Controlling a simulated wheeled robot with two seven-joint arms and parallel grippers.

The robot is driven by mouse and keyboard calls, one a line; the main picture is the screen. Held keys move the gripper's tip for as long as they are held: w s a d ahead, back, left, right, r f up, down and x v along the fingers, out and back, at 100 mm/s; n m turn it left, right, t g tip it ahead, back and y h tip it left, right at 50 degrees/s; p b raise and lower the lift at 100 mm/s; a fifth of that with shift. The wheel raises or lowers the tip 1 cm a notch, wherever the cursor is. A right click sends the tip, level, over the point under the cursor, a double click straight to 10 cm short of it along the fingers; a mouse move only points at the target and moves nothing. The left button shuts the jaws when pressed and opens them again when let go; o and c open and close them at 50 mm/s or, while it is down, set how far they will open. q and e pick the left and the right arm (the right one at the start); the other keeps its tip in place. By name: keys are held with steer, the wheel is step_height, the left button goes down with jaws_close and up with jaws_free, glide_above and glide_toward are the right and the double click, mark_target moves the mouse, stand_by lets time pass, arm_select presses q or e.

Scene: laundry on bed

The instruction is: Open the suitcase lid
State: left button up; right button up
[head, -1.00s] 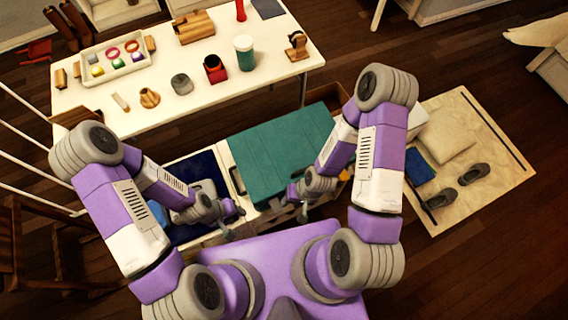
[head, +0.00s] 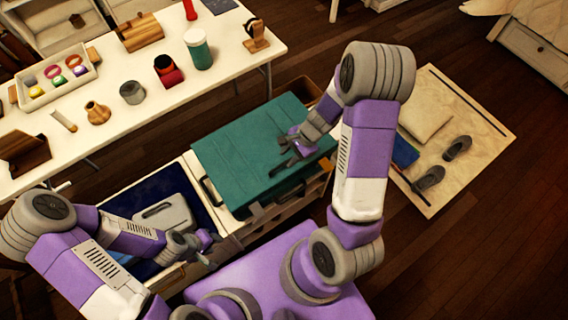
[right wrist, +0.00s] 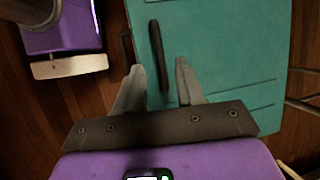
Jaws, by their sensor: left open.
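The teal suitcase (head: 240,155) lies flat with its lid down on a light cabinet. A dark handle (head: 208,190) shows on its left side and another along its front edge. My right gripper (head: 284,166) is over the front right part of the lid. In the right wrist view, its two grey fingers (right wrist: 160,88) are apart and empty. A dark handle (right wrist: 158,55) on the teal suitcase (right wrist: 215,45) lies beyond the gap between them; I cannot tell if they touch it. My left gripper (head: 208,246) is open, low and left of the suitcase.
An open dark-blue-lined compartment (head: 150,190) with a grey item stands left of the suitcase. A white table (head: 110,130) with cups and a tray is behind. A mat (head: 470,130) with a cushion and slippers lies on the floor at right.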

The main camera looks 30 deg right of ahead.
mark_target(281, 165)
steer(key=b+x, duration=0.1)
steer(key=x, duration=0.3)
steer(key=shift+f+b, duration=0.2)
steer(key=shift+b, duration=0.1)
jaws_close()
